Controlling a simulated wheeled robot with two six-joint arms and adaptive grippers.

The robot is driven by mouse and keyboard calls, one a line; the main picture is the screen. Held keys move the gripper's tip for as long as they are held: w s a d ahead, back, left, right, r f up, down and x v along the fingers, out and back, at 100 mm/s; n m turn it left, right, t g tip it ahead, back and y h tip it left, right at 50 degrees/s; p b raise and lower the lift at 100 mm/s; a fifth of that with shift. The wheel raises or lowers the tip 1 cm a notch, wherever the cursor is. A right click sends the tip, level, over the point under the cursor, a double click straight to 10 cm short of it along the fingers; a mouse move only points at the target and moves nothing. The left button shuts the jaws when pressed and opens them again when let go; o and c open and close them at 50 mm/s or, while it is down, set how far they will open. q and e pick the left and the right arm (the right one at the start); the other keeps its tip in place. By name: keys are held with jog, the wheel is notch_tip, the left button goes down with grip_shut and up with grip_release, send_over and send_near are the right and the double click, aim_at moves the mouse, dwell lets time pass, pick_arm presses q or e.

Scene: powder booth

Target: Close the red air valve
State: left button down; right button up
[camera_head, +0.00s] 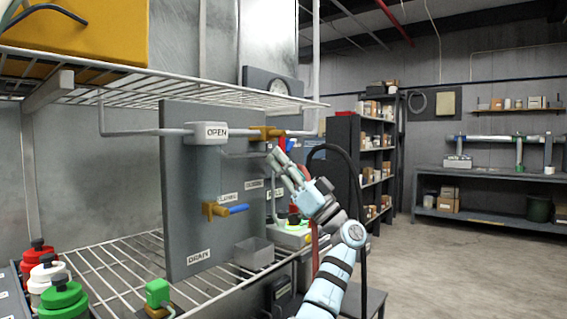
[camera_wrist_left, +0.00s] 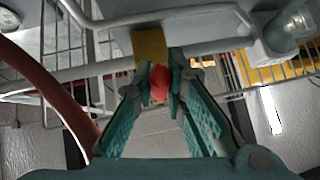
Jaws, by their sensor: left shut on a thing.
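The red air valve handle (camera_wrist_left: 159,84) shows between my left gripper's teal fingers (camera_wrist_left: 160,88) in the left wrist view. The fingers are shut on it near their tips. The brass valve body (camera_wrist_left: 150,46) is just beyond, on a grey pipe. In the head view the brass body (camera_head: 267,132) sits on the pipe at the upper right of a grey panel (camera_head: 188,165). My left gripper (camera_head: 274,156) is just below it and hides most of the handle. An OPEN label (camera_head: 216,132) is left of the valve. My right gripper is not in view.
A second brass valve with a blue handle (camera_head: 238,209) is lower on the panel, near a small label. Wire shelves (camera_head: 110,275) surround the panel. Red, white and green capped bottles (camera_head: 64,298) stand at the lower left. A red hose (camera_wrist_left: 50,88) curves beside the gripper.

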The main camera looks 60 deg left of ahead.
pick_arm(q)
jog(key=c, duration=1.6)
grip_release()
jog(key=shift+r, duration=0.15)
jog(key=shift+w+d+f, duration=0.15)
jog(key=shift+w+f, duration=0.05)
jog(key=shift+f, duration=0.05)
jog(key=v, duration=1.1)
jog(key=shift+f, duration=0.15)
jog(key=shift+d, duration=0.15)
